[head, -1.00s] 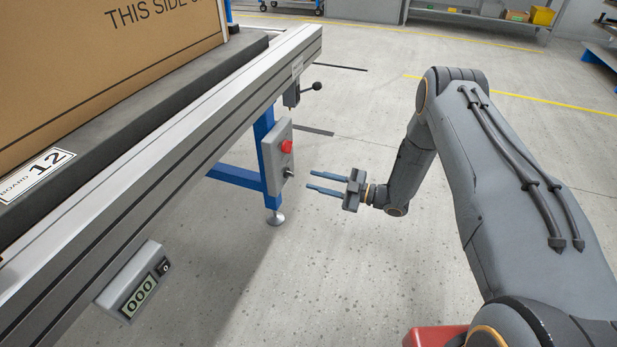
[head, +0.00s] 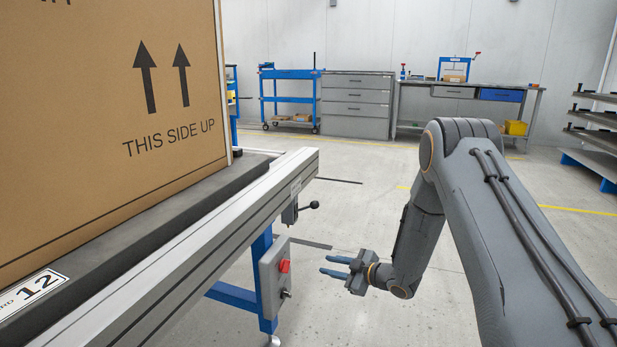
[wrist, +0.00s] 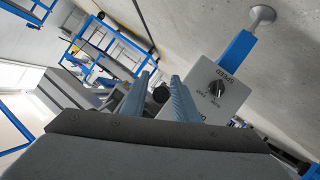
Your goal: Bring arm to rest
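My gripper (head: 336,267) is at the lower centre of the head view, with its two blue fingers pointing left. The fingers are apart and nothing is between them, so it is open and empty. The grey control box (head: 274,278) with a red button (head: 284,266) and a small knob is on the conveyor's leg, left of the fingertips, with a gap between. In the wrist view the fingers (wrist: 155,98) point up the picture. A grey box with a black selector knob (wrist: 215,88) shows just beyond the right finger.
A conveyor (head: 215,240) with a large cardboard box (head: 110,110) fills the left. A lever with a black ball (head: 314,205) sticks out at its end. A blue cart (head: 290,98), drawers (head: 357,105) and a workbench (head: 470,87) stand far back. Floor between is open.

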